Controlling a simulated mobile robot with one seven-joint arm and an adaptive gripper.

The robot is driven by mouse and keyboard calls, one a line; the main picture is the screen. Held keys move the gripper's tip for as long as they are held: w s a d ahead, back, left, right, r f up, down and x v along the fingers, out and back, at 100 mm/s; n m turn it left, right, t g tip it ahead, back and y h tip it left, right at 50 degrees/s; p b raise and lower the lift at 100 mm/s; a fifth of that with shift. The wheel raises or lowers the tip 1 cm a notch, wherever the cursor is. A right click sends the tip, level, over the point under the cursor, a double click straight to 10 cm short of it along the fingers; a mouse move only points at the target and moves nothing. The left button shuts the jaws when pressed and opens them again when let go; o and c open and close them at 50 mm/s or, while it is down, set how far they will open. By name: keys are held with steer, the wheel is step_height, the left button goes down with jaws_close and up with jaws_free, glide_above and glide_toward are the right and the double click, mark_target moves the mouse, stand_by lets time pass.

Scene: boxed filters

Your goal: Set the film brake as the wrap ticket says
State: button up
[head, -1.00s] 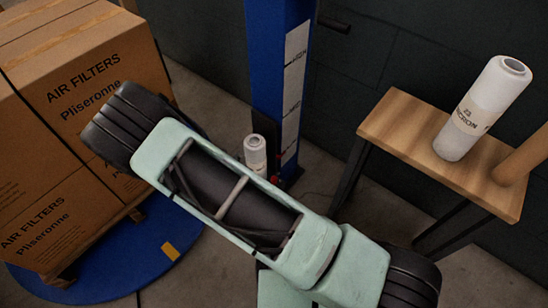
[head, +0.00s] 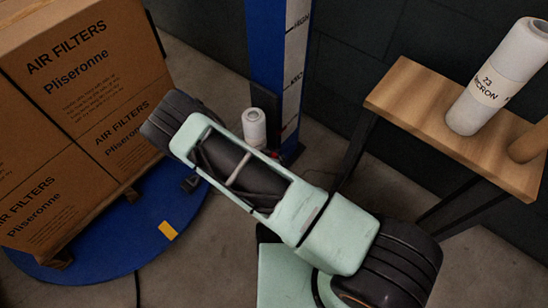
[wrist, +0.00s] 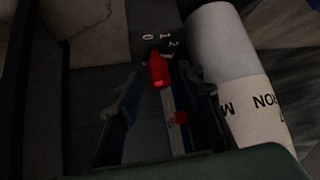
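The film brake shows in the wrist view as a red lever (wrist: 157,72) below a dark dial plate (wrist: 143,45) with white marks 0, 1 and 2. Its upper end lies near the marks; I cannot tell exactly which one it points at. My gripper (wrist: 162,88) is open, its two dark fingers on either side of the lever, and nothing is visibly held. The white film roll (wrist: 225,55) stands right of the lever, close to the right finger. In the head view this film roll (head: 254,128) is partly hidden by my forearm, which also hides my gripper. No wrap ticket is readable.
Stacked air filter boxes (head: 75,130) stand on a blue turntable (head: 105,250) at left. The blue column (head: 263,60) carries a marked strip. A wooden bench (head: 420,100) at right holds a roll labelled 23 micron (head: 497,80) and a brown cylinder (head: 530,143).

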steer(key=shift+w+d+f, duration=0.15)
steer(key=shift+w+f, duration=0.25)
jaws_close()
